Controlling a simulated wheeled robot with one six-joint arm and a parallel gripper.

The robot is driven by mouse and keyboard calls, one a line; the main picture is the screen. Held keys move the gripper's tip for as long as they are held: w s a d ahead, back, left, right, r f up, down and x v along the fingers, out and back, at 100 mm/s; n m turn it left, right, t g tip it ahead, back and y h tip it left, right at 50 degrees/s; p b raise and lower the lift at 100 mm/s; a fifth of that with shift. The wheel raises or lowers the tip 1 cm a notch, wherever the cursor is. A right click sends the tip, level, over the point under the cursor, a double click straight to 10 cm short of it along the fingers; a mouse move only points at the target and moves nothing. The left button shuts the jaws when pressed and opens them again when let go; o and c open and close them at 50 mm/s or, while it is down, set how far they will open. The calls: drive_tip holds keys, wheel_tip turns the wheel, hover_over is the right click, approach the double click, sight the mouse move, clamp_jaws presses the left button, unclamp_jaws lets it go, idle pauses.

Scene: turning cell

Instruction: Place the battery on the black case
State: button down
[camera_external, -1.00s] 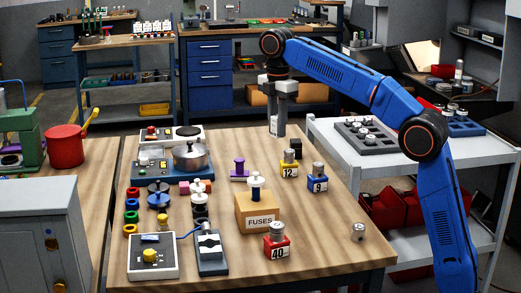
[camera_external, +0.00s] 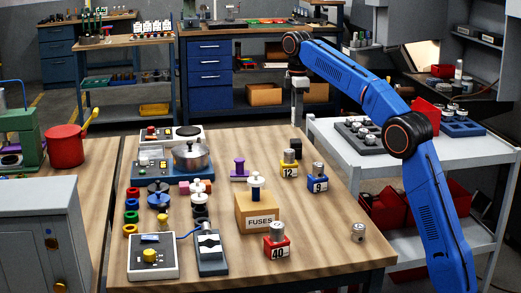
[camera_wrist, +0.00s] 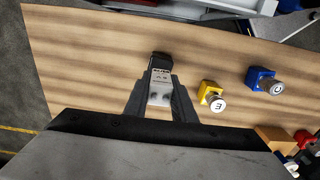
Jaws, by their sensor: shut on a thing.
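My gripper (camera_external: 298,112) points down over the far part of the wooden table in the external view, edge-on to that camera. In the external view the battery cannot be made out. The black case (camera_external: 296,146) is a small dark block behind the yellow holder. In the wrist view the black case (camera_wrist: 162,58) shows just past the battery. In the external view a gap separates the fingertips from the case.
A yellow holder (camera_external: 288,172) and a blue holder (camera_external: 317,187), each with a silver cylinder, stand close by. The right part of the table is mostly bare.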

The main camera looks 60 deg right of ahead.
sight(296, 140)
drive_tip(key=shift+f, duration=2.45)
drive_tip(key=shift+f, duration=0.15)
drive_tip(key=c, duration=1.5)
unclamp_jaws()
wheel_tip(296, 140, up, 7)
drive_tip(key=shift+w+f, duration=0.1)
drive_tip(key=shift+f, duration=0.05)
drive_tip(key=shift+r, duration=0.55)
